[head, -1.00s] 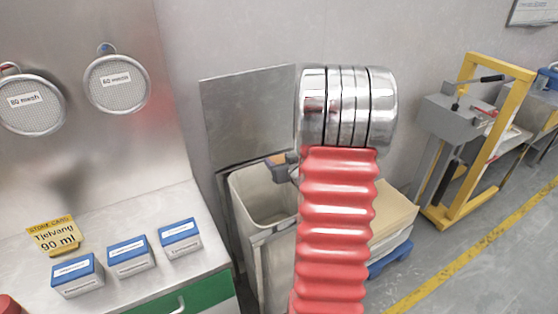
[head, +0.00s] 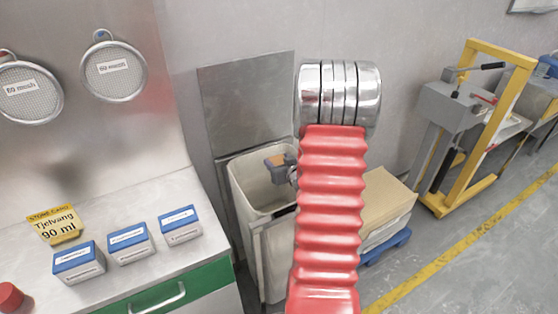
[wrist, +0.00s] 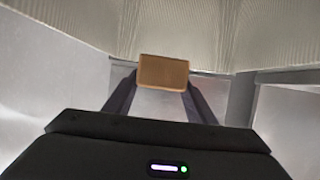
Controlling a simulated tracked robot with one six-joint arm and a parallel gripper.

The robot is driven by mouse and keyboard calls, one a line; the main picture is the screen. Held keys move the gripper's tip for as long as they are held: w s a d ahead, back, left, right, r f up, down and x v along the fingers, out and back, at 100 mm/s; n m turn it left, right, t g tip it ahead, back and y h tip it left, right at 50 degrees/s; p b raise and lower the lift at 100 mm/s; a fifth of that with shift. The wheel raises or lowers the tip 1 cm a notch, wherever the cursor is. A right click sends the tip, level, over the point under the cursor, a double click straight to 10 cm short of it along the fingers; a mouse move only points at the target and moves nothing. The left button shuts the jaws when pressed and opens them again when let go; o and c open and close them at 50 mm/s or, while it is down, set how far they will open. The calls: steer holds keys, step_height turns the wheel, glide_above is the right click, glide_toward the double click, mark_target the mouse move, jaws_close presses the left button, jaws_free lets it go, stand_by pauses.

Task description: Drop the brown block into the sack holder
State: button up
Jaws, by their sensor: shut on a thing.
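The sack holder (head: 270,225) stands beside the counter in the head view. Its pale, open-topped sack has a grey metal panel (head: 245,100) upright behind it. My gripper (head: 277,161) is over the sack opening, near its right side, partly hidden by my red arm sleeve. In the wrist view my gripper (wrist: 160,82) is shut on the brown block (wrist: 163,70), held between the fingertips. Pale walls surround the block there, and none visibly touches it. The block shows only as a small orange-brown patch in the head view.
The steel counter (head: 120,270) at left holds several blue-topped boxes (head: 129,243) and a yellow card (head: 56,226). Two round sieves (head: 114,70) hang above. A cardboard box (head: 385,205) and a yellow-framed machine (head: 485,130) stand to the right.

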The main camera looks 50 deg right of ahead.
steer(key=o, duration=1.2)
steer(key=shift+s, duration=0.1)
steer(key=v, duration=1.3)
steer(key=shift+s+a+r, duration=0.1)
steer(key=shift+s+a, duration=0.1)
steer(key=shift+s, duration=0.05)
steer(key=shift+w, duration=0.1)
steer(key=w+a+r+n+g, duration=0.1)
steer(key=w+a+r+g, duration=0.1)
steer(key=a+r, duration=0.4)
steer(key=w+a+r+n+g, duration=0.15)
steer(key=a+r, duration=0.25)
steer(key=a, duration=0.4)
steer(key=s+a+r+g+y, duration=0.1)
steer(key=s+a, duration=0.3)
steer(key=a, duration=0.3)
steer(key=s+a+r+n+g+y, duration=0.1)
steer(key=s+a, duration=0.3)
steer(key=a, duration=0.4)
steer(key=s+a+r+n+g+y, duration=0.1)
steer(key=s+a+r+y, duration=0.1)
steer(key=a, duration=0.6)
steer(key=shift+s+a+r+y, duration=0.1)
steer(key=shift+s+y, duration=0.2)
steer(key=shift+s, duration=0.35)
steer(key=shift+s+r+y, duration=0.15)
steer(key=shift+s+y, duration=0.15)
steer(key=shift+s, duration=0.3)
